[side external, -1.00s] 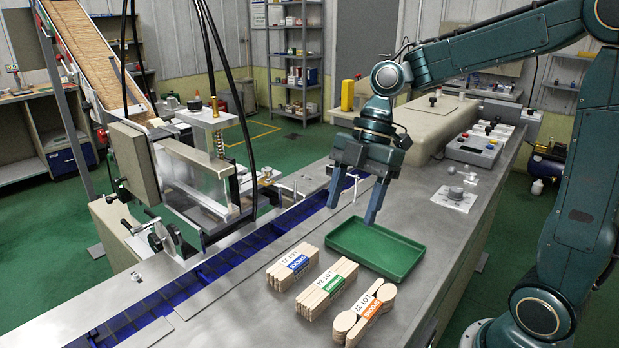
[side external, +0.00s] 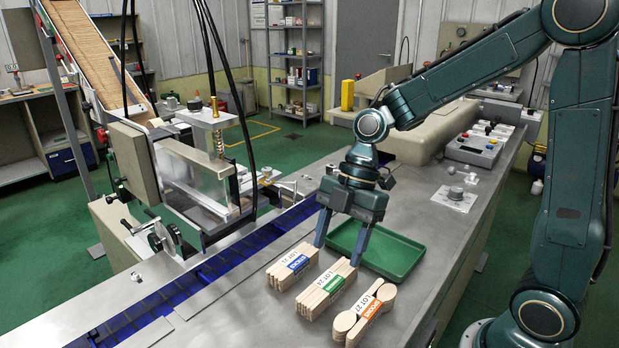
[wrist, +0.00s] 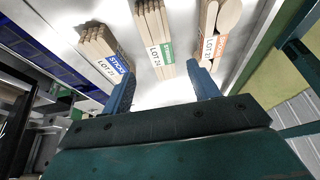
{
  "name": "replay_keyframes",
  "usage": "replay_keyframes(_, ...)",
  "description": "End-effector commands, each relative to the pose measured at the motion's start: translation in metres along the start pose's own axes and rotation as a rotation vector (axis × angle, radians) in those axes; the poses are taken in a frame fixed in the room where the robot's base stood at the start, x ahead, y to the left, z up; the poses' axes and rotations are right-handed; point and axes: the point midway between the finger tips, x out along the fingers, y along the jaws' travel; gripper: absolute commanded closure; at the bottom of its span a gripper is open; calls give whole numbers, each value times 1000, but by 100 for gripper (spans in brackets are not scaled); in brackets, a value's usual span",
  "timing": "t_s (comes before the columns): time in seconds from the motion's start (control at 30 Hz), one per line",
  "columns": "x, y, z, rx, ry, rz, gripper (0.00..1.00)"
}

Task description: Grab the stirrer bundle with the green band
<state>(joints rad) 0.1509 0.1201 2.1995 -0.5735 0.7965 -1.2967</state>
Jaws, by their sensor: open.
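The stirrer bundle with the green band (side external: 334,286) lies on the steel table, between a blue-banded bundle (side external: 292,266) on its left and an orange-banded bundle (side external: 364,315) on its right. Its label reads LOT 24. It also shows at the top middle of the wrist view (wrist: 154,32). My gripper (side external: 340,254) is open and empty, above and behind the bundles, near the green tray. In the wrist view my gripper's fingers (wrist: 163,90) stand apart, with the green-banded bundle beyond the gap between them.
The green tray (side external: 408,258) stands close behind the bundles, beside my right finger. A blue conveyor channel (side external: 235,256) runs along the left. A sealing machine (side external: 190,185) stands beyond it. Bare steel table lies in front of the bundles.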

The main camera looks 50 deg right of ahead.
Motion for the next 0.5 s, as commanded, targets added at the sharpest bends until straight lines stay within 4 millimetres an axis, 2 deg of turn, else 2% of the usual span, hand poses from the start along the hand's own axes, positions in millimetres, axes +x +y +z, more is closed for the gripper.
replay_keyframes(0.1, 9, -1, 0, 0, 0, -2, 40)
replay_keyframes(0.5, 19, -1, -1, -1, 0, -2, 40)
